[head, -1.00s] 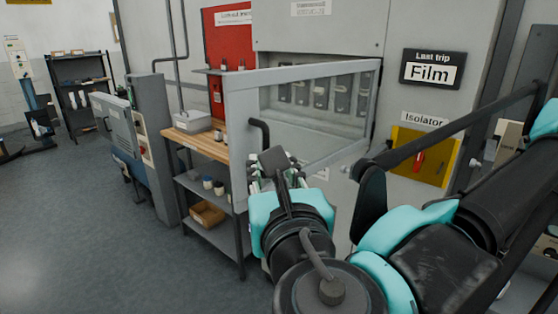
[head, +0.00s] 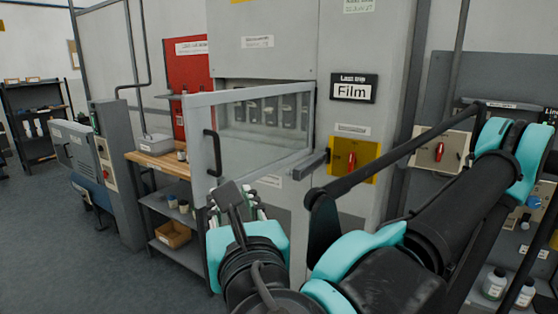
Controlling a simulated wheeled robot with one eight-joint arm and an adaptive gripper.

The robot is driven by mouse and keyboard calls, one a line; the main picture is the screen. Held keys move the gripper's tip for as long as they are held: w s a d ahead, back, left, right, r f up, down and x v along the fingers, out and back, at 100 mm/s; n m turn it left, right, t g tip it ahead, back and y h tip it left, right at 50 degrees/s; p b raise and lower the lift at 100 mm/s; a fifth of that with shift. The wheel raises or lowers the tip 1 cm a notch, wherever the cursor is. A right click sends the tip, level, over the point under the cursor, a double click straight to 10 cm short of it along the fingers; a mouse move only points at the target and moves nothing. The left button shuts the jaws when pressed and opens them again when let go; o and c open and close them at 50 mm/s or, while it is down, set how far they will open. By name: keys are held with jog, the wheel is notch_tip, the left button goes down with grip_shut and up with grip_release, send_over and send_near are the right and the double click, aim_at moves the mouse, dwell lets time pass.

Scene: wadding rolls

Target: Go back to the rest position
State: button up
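My gripper (head: 240,203) is at the lower middle of the head view, in front of the lower part of a framed clear door (head: 265,115). The door stands swung out from the grey cabinet (head: 262,60) and has a black handle (head: 212,152) on its left edge. The gripper appears apart from the handle, to its lower right. My wrist and arm hide most of the fingers, so their opening does not show. I see nothing clearly held.
A wooden-topped bench (head: 160,162) with a lower shelf and a cardboard box (head: 173,235) stands left of the door. A yellow isolator panel (head: 353,158) with a red switch is on the right. White bottles (head: 495,283) stand lower right. Grey floor is free at lower left.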

jog(key=w+d+f+m+g+h, duration=0.45)
jog(key=w+f+m, duration=0.25)
jog(key=f, duration=0.5)
jog(key=w+d+f+m+g+h, duration=0.35)
jog(key=w+d+f+m, duration=0.35)
jog(key=f, duration=0.4)
jog(key=w+d+f+m+g+y, duration=0.1)
jog(key=d+f+m+g, duration=0.1)
jog(key=d+f+m, duration=0.5)
jog(key=w+d+f+m+g+y, duration=0.1)
jog(key=d+f+m, duration=0.6)
jog(key=m, duration=1.1)
jog(key=shift+w+d+f+g+y, duration=0.4)
jog(key=shift+w+f+g, duration=0.4)
jog(key=shift+f, duration=1)
jog(key=shift+o, duration=0.2)
jog(key=shift+s, duration=0.1)
